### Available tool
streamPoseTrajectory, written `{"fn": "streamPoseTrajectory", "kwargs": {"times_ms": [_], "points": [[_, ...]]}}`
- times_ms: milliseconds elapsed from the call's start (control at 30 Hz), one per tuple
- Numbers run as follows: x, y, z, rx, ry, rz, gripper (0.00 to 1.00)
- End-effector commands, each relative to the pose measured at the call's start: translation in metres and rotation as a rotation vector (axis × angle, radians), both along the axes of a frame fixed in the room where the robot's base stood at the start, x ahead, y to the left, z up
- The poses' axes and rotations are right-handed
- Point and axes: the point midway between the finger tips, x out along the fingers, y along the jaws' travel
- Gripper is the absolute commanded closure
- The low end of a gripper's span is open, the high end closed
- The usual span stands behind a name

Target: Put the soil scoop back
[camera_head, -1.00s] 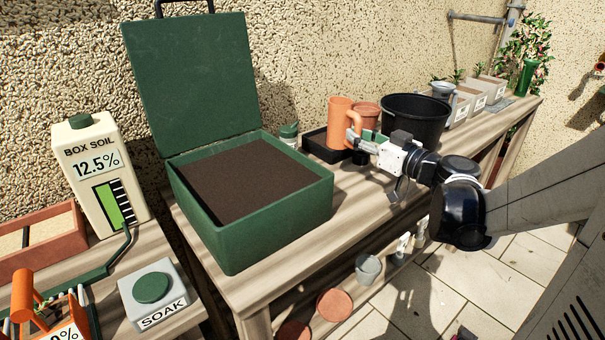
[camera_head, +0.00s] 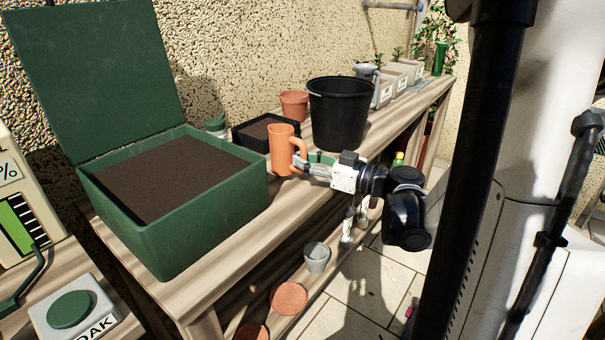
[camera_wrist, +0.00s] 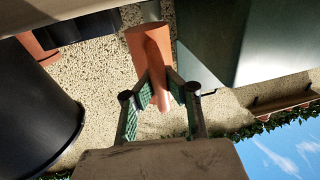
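The soil scoop (camera_head: 281,150) is an orange cylinder with a loop handle, and it is upright. My gripper (camera_head: 308,167) is shut on its handle, which also shows between the fingers (camera_wrist: 160,88) in the wrist view. The scoop's body (camera_wrist: 148,45) is beyond the fingertips there. The scoop is in front of a small black tray of soil (camera_head: 244,140) and right of the green soil box (camera_head: 200,215). I cannot tell whether its base touches the bench. The box's lid (camera_head: 95,75) stands open, and dark soil fills it.
A black bucket (camera_head: 338,115) and a terracotta pot (camera_head: 293,103) stand behind my gripper on the wooden bench (camera_head: 215,275). Labelled planters (camera_head: 403,72) are farther back. A lower shelf holds a grey pot (camera_head: 317,257).

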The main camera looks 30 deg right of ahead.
Motion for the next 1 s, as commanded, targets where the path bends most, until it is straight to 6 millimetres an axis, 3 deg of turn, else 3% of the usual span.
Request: {"fn": "streamPoseTrajectory", "kwargs": {"times_ms": [200,567,733,1000], "points": [[0.000,0.000,-0.028,0.000,0.000,0.000,1.00],[0.000,0.000,-0.031,0.000,0.000,0.000,1.00],[0.000,0.000,-0.030,0.000,0.000,0.000,0.77],[0.000,0.000,-0.030,0.000,0.000,0.000,0.76]]}}
